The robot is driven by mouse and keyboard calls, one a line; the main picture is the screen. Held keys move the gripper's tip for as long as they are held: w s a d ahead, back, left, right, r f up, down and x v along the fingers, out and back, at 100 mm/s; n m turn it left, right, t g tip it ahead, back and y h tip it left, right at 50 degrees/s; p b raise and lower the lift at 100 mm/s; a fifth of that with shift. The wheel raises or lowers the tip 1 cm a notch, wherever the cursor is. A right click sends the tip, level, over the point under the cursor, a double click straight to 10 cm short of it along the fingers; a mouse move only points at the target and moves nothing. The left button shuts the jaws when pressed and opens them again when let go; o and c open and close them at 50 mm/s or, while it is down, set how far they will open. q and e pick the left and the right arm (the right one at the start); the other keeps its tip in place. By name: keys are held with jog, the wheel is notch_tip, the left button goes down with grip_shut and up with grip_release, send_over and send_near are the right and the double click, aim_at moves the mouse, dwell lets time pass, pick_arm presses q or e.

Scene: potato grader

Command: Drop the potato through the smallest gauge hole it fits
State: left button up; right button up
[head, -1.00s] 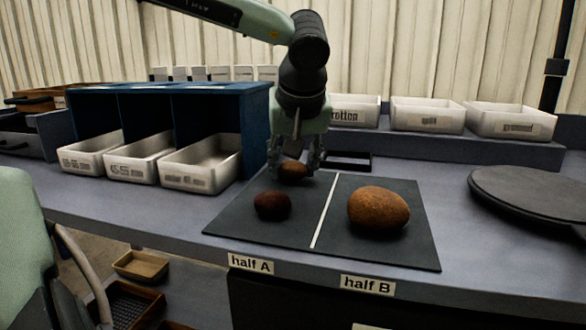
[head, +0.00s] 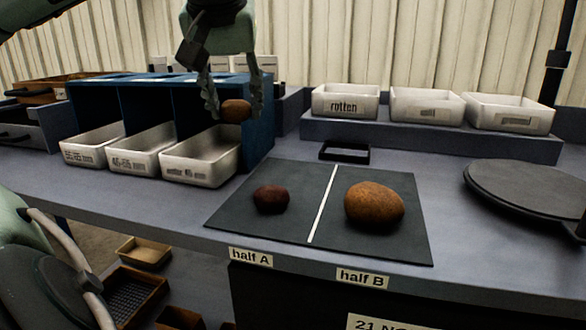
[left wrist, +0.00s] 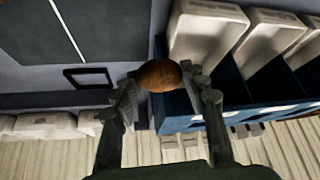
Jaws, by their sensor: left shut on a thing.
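My left gripper (head: 234,105) is shut on a brown potato (head: 236,111) and holds it in the air in front of the right end of the blue gauge box (head: 262,125). The left wrist view shows the potato (left wrist: 160,75) between the two fingertips. The gauge box (left wrist: 250,97) has open bays with white trays below; its top holes are mostly hidden in the head view. The near-right tray (head: 200,165) reads "under 45 mm", the middle tray (head: 140,152) seems to read "45-55 mm", and the left tray's (head: 92,146) label is hard to read. My right gripper is not in view.
A dark mat (head: 300,232) split by a white line holds a small dark red potato (head: 270,200) on half A and a large potato (head: 374,206) on half B. A black frame (head: 344,151) lies behind it. White bins, one labelled "rotten" (head: 345,101), stand on a raised shelf. A round dark plate (head: 530,192) is at right.

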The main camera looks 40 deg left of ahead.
pick_arm(q)
jog(key=shift+s+m, duration=0.3)
jog(key=shift+s, duration=0.45)
jog(key=w+d+f, duration=0.1)
jog(key=w+f, duration=0.1)
jog(key=w, duration=0.1)
jog(key=w+d+f+p, duration=0.1)
jog(key=w+f, duration=0.1)
jog(key=w, duration=0.2)
jog(key=w+d+f+p, duration=0.1)
jog(key=w+f, duration=0.2)
jog(key=shift+w+d, duration=0.35)
notch_tip(320, 180, down, 3)
jog(key=shift+f+p, duration=0.1)
jog(key=shift+p, duration=0.2)
jog(key=shift+f, duration=0.35)
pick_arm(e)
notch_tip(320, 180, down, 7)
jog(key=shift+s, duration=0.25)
pick_arm(q)
jog(key=shift+f, duration=0.1)
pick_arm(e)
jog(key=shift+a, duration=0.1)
